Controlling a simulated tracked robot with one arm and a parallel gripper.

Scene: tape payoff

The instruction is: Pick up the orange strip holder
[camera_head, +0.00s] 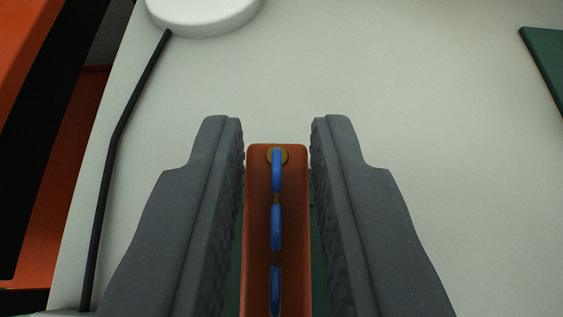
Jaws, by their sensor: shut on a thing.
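The near end of the holder runs out of the bottom of the picture.
A pale table top (440,130) spreads around the gripper, mostly clear to the right. A white round base (203,14) is at the top left, with a black rod (119,135) running down from it. A dark green panel (548,58) is at the top right. Orange and black structure (45,190) lies beyond the left edge.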

